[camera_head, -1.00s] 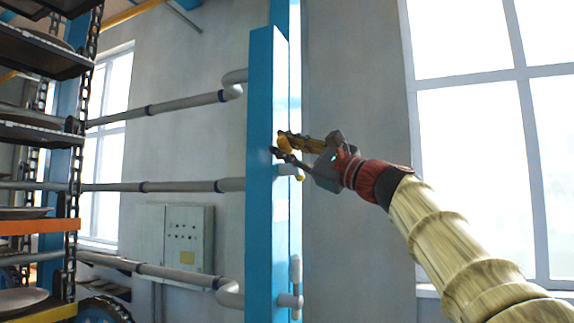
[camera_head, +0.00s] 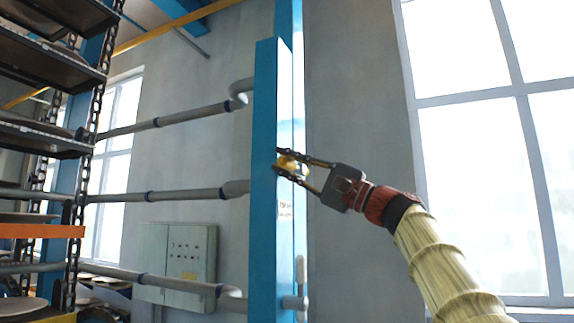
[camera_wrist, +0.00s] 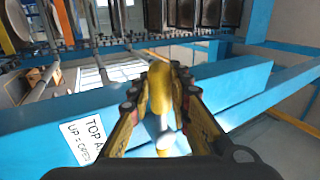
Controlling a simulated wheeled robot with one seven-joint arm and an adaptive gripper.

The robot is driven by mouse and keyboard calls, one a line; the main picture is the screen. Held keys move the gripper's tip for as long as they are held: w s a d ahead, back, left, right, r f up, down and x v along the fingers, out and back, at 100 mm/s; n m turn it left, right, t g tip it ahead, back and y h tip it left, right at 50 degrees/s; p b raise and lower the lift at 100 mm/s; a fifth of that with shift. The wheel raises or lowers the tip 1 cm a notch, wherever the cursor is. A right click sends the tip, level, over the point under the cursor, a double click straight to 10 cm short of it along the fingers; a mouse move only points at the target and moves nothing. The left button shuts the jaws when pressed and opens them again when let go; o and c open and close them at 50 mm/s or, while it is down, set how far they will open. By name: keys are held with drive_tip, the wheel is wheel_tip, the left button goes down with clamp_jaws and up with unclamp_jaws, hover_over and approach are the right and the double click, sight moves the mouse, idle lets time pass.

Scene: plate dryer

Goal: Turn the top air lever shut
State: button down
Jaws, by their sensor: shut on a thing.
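The top air lever (camera_wrist: 160,92) is a rounded yellow handle in the middle of the wrist view. My gripper (camera_wrist: 160,100) has one finger on each side of it and is shut on it. In the head view my gripper (camera_head: 283,163) reaches in from the right to the blue post (camera_head: 266,190), with a bit of the yellow lever (camera_head: 291,163) between its fingers. The fingers hide part of the lever, so its exact angle is hard to tell. A white label (camera_wrist: 88,138) beside it reads "TOP A…" and "UP =…", partly cut off.
Grey pipes (camera_head: 190,195) run to the post from the left. A rack with plates (camera_head: 40,140) stands at far left, and a grey control box (camera_head: 185,262) hangs on the wall. A window is at right.

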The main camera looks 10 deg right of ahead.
drive_tip(key=shift+w+f, duration=0.1)
drive_tip(key=shift+f, duration=0.05)
drive_tip(key=c, duration=2)
unclamp_jaws()
drive_tip(key=shift+o, duration=0.2)
drive_tip(key=v, duration=1.2)
